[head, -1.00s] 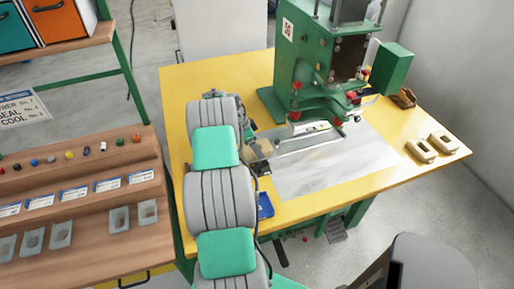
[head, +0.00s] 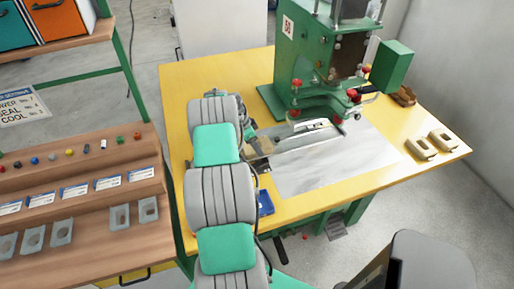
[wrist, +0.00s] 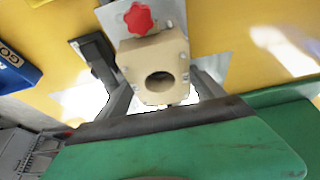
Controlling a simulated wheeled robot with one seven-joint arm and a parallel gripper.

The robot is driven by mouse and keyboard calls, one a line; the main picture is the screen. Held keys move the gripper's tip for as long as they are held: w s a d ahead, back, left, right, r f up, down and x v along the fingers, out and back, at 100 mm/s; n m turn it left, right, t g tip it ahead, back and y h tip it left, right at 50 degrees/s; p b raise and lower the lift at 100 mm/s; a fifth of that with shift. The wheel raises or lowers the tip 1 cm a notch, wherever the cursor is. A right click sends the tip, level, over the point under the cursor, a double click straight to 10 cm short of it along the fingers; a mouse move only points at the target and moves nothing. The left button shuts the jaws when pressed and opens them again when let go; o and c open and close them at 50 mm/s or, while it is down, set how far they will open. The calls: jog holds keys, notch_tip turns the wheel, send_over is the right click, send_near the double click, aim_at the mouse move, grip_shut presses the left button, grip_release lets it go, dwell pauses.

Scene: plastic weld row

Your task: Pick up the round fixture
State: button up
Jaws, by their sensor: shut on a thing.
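The round fixture is a beige block (wrist: 158,72) with a round hole in its face, in the middle of the wrist view. My gripper (wrist: 160,82) is shut on it, with one grey finger on each side. In the head view the fixture (head: 260,147) shows as a small beige shape at the end of my arm, partly hidden by the arm. It is by the left end of a metal slide on the green machine. Whether it is clear of the surface below cannot be told.
The green press (head: 305,70) stands at the back of the yellow table (head: 215,85). A red star knob (wrist: 138,18) is just beyond the fixture. Two beige fixtures (head: 421,149) lie at the right, a brown item (head: 404,96) behind them. A blue item (head: 265,203) lies near the front edge.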

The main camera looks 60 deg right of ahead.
jog(key=shift+r, duration=0.1)
jog(key=shift+c, duration=0.5)
jog(key=shift+d+r, duration=0.1)
jog(key=shift+r, duration=0.15)
notch_tip(320, 180, up, 2)
jog(key=shift+r+b, duration=0.15)
jog(key=shift+b, duration=0.65)
jog(key=s+a+r, duration=0.1)
jog(key=a+r, duration=0.1)
jog(key=r, duration=0.1)
jog(key=s+r+b, duration=0.1)
jog(key=shift+s+a+r, duration=0.3)
jog(key=shift+a+r, duration=0.05)
jog(key=shift+a, duration=0.05)
jog(key=s+a+r+p, duration=0.1)
jog(key=s+a+r, duration=0.6)
jog(key=r, duration=0.3)
jog(key=shift+a+r, duration=0.2)
jog(key=shift+a, duration=0.15)
